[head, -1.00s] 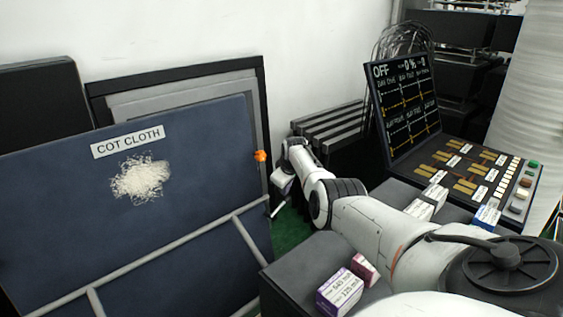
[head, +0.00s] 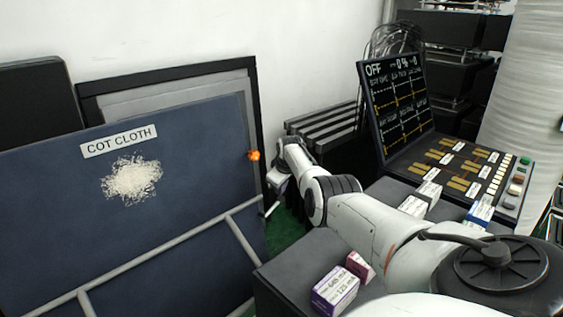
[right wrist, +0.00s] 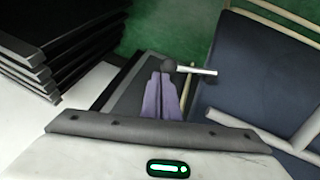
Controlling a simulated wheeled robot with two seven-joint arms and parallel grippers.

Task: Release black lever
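My right gripper (head: 275,192) is at the right edge of the blue board, seen small in the head view. In the right wrist view its two purple-grey fingers (right wrist: 161,78) are close together, with only a thin gap. A dark round knob (right wrist: 168,66) is right at the fingertips, with a pale rod (right wrist: 196,71) running right from it to a dark end. I take this for the black lever, but cannot tell whether the fingers touch it. The pale rod also shows in the head view (head: 271,208), just below the gripper. My left gripper is out of view.
The blue board (head: 60,200) labelled "COT CLOTH" has grey pipes and an orange knob (head: 254,156) near its right edge. A control console (head: 455,165), dark stacked slats (head: 325,125) and a dark box top (head: 300,270) with small cartons lie to the right. Green floor shows between.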

